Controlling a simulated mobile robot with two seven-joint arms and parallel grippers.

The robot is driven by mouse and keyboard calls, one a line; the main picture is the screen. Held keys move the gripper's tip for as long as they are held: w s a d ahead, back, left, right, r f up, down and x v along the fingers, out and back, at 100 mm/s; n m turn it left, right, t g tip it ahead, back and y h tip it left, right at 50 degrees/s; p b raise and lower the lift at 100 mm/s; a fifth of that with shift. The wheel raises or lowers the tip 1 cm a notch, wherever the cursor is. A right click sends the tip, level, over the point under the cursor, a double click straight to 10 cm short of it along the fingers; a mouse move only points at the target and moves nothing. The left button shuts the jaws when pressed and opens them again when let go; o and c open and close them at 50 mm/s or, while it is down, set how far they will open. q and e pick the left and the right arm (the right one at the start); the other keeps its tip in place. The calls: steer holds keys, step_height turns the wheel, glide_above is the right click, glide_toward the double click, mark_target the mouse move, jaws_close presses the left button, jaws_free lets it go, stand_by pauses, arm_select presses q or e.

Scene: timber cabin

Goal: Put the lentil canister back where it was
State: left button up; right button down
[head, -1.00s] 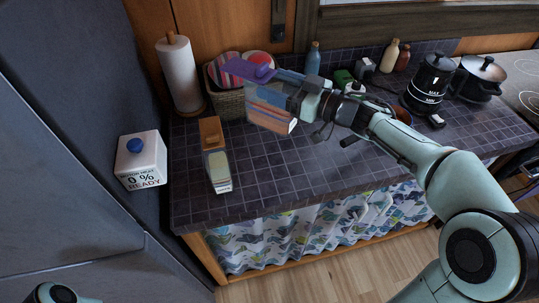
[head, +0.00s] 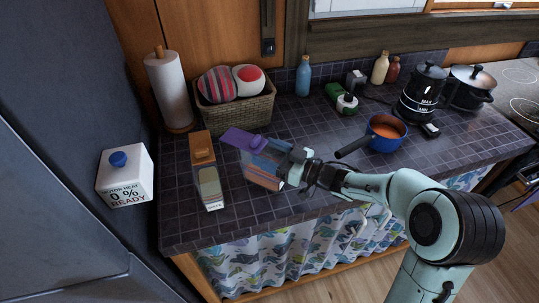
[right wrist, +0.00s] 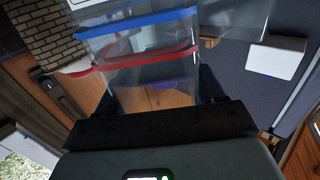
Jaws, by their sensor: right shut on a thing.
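A clear canister (head: 262,178) with a purple lid (head: 243,139) and orange-brown contents is in my right gripper (head: 286,167), at the front left of the counter. I take it to be the lentil canister; no label on it is readable. It leans in the picture, and I cannot tell whether its base touches the counter. My right gripper is shut on it from the right. In the right wrist view, clear walls with blue and red bands (right wrist: 150,58) fill the space ahead of the jaws. My left gripper is not in view.
Behind are a paper towel roll (head: 167,90) and a wicker basket (head: 238,114). A blue pan (head: 384,140) is to the right. Tiled counter (head: 310,135) is clear between.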

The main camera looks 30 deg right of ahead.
steer(key=shift+f, duration=0.1)
steer(key=shift+f, duration=0.15)
steer(key=shift+c, duration=0.7)
jaws_free()
steer(key=shift+s+d+r, duration=0.15)
steer(key=shift+s+r, duration=0.05)
steer(key=v, duration=1.1)
steer(key=shift+s+b, duration=0.25)
steer(key=shift+b, duration=0.2)
steer(key=shift+d+f, duration=0.1)
steer(key=shift+d, duration=0.05)
